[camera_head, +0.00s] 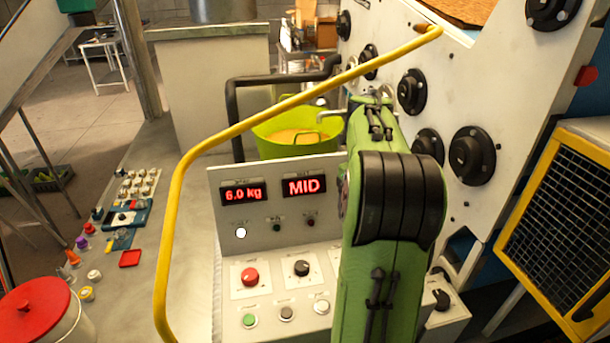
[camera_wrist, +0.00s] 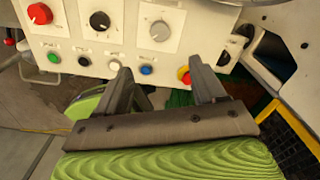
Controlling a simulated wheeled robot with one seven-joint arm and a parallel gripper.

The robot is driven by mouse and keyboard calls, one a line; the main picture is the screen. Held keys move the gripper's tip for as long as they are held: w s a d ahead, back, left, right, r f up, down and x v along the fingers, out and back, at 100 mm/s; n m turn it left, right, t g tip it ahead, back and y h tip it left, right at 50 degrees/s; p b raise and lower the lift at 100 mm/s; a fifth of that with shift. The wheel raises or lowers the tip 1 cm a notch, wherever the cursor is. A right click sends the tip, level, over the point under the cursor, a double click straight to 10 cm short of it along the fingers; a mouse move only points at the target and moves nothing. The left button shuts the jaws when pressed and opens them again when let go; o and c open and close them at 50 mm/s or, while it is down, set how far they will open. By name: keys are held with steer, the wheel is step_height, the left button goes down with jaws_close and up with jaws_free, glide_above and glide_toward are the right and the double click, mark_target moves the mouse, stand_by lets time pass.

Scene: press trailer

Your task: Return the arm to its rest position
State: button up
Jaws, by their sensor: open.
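My green arm rises across the right middle of the head view and covers part of the control panel (camera_head: 222,190). My gripper (camera_wrist: 160,68) shows in the wrist view with its two dark fingers apart and nothing between them. The panel (camera_wrist: 125,38) lies beyond the fingertips there. A blue button (camera_wrist: 146,70) shows between the fingers, and a red and yellow button (camera_wrist: 184,74) is close to the right finger. The picture does not show clearly whether the fingers touch the panel. The gripper is hidden in the head view.
A yellow rail (camera_head: 240,127) bends across the head view in front of the panel. The panel's displays read 6.0 kg and MID. A lime tub (camera_head: 270,142) stands behind it. A white machine wall with black knobs (camera_head: 472,153) and a yellow-framed mesh guard (camera_head: 560,210) are at right.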

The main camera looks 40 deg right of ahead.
steer(key=a+r+n+t+h, duration=0.1)
steer(key=a+r+n, duration=0.1)
steer(key=a+n, duration=0.7)
steer(key=a+r+n+t+h, duration=0.1)
steer(key=a+r+n, duration=0.1)
steer(key=a+n, duration=0.75)
steer(key=s+a+f+n+t+y, duration=0.1)
steer(key=s+a+n, duration=0.3)
steer(key=n, duration=0.5)
steer(key=s+a+f+n+t+y, duration=0.1)
steer(key=s+a+n, duration=0.3)
steer(key=a+n, duration=0.4)
steer(key=shift+s+a+f+n+t, duration=0.3)
steer(key=shift+f+n+t, duration=0.55)
steer(key=shift+n, duration=0.4)
steer(key=shift+s+d, duration=0.1)
steer(key=shift+d, duration=0.05)
